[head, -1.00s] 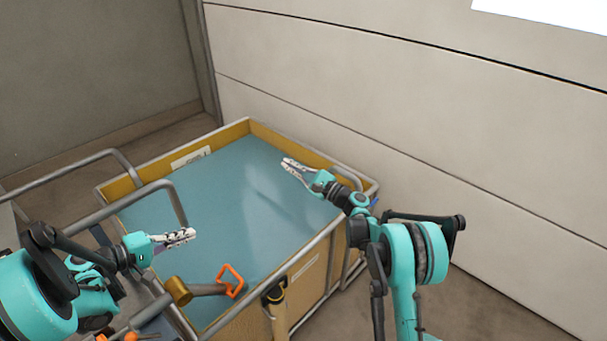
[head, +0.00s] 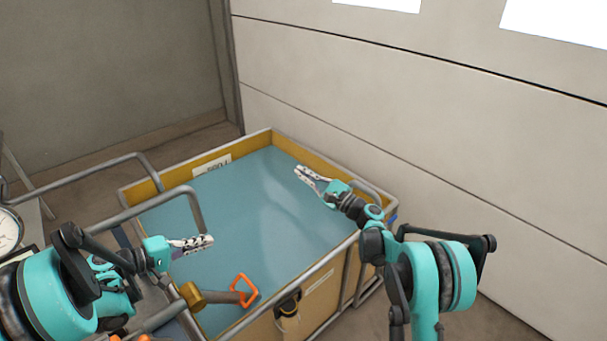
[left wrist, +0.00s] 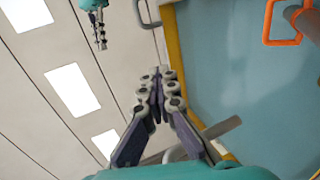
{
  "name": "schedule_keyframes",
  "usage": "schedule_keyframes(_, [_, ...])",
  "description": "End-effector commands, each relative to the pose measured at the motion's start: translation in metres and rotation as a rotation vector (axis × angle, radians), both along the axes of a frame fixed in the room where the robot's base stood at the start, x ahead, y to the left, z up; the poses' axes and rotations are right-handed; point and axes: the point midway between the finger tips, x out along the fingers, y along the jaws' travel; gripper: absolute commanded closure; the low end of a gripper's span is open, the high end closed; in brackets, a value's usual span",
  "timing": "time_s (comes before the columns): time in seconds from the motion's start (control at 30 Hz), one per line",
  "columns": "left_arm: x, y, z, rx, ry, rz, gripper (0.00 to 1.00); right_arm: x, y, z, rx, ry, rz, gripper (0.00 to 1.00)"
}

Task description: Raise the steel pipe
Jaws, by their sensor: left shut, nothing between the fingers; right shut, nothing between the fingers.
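A grey steel pipe (head: 160,206), bent into a loop, rises at the left side of a blue-floored cart (head: 262,215). A second bent grey pipe (head: 90,172) runs behind it. I cannot tell which one the task names. My left gripper (head: 210,240) is shut and empty, near the lower right end of the nearer pipe in the head view; I cannot tell if they touch. Its closed fingers also show in the left wrist view (left wrist: 160,80), with a short grey tube (left wrist: 221,128) beside them. My right gripper (head: 298,174) is shut and empty over the cart's far right part.
An orange loop handle (head: 244,288) and a brass-coloured cylinder (head: 192,296) are at the cart's near edge. A yellow-and-black tool (head: 288,308) hangs on its near side. A round dial (head: 8,230) is at far left. A panelled wall (head: 430,130) stands behind the cart.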

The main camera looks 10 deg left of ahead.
Motion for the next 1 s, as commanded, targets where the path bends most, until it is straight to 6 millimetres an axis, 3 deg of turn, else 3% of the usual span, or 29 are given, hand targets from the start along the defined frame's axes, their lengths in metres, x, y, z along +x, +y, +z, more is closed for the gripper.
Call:
schedule_keyframes(0.87, [0.0000,0.0000,0.0000,0.000,0.000,0.000,1.00,0.0000,-0.0001,-0.0001,0.000,0.000,0.000,1.00])
schedule_keyframes(0.9, [0.0000,0.0000,0.0000,0.000,0.000,0.000,0.96,0.0000,-0.0001,-0.0001,0.000,0.000,0.000,1.00])
schedule_keyframes(1.0, [0.0000,0.0000,0.0000,0.000,0.000,0.000,0.70,0.0000,0.0000,0.0000,0.000,0.000,0.000,1.00])
